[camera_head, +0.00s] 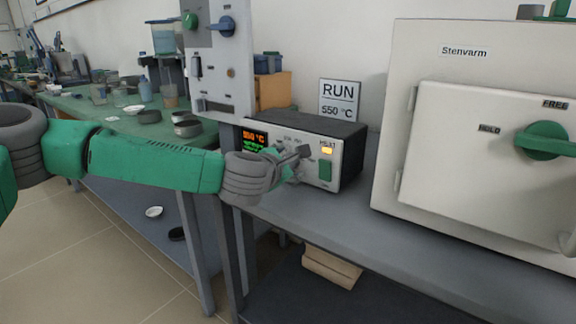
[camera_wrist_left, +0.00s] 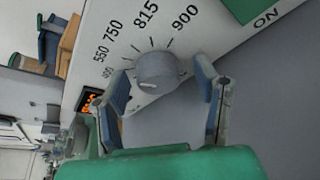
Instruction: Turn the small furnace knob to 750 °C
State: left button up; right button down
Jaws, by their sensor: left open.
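The small furnace's control box (camera_head: 352,152) stands on the grey bench, with a lit display (camera_head: 254,137) showing an orange figure that looks like 550 °C. Its round grey knob (camera_wrist_left: 158,68) shows in the left wrist view, below the printed marks 550, 750, 815 and 900. A pale mark is on the knob's lower side; which number it is set to I cannot tell. My left gripper (camera_head: 290,162) is open in front of the panel. In the wrist view its fingers are on either side of the knob, and contact is not clear. In the head view the gripper largely hides the knob. My right gripper is not in view.
A green switch (camera_head: 325,170) sits on the panel, right of my gripper. A sign (camera_head: 340,100) behind reads RUN 550 °C. A large Stenvarm furnace (camera_head: 430,65) with a green handle (camera_head: 545,140) stands to the right. A grey upright panel (camera_head: 220,65) rises at the left.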

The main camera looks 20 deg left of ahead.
pick_arm(q)
jog(key=shift+a, duration=0.1)
jog(key=c, duration=1.1)
jog(key=shift+f, duration=0.1)
jog(key=shift+c, duration=0.2)
jog(key=m+t+y+p, duration=0.1)
jog(key=m, duration=0.1)
jog(key=shift+f+m, duration=0.1)
jog(key=shift+m, duration=0.2)
jog(key=shift+s+f+m+t, duration=0.15)
jog(key=shift+m+t, duration=0.25)
jog(key=shift+m, duration=0.5)
jog(key=shift+y, duration=0.4)
jog(key=shift+f, duration=0.1)
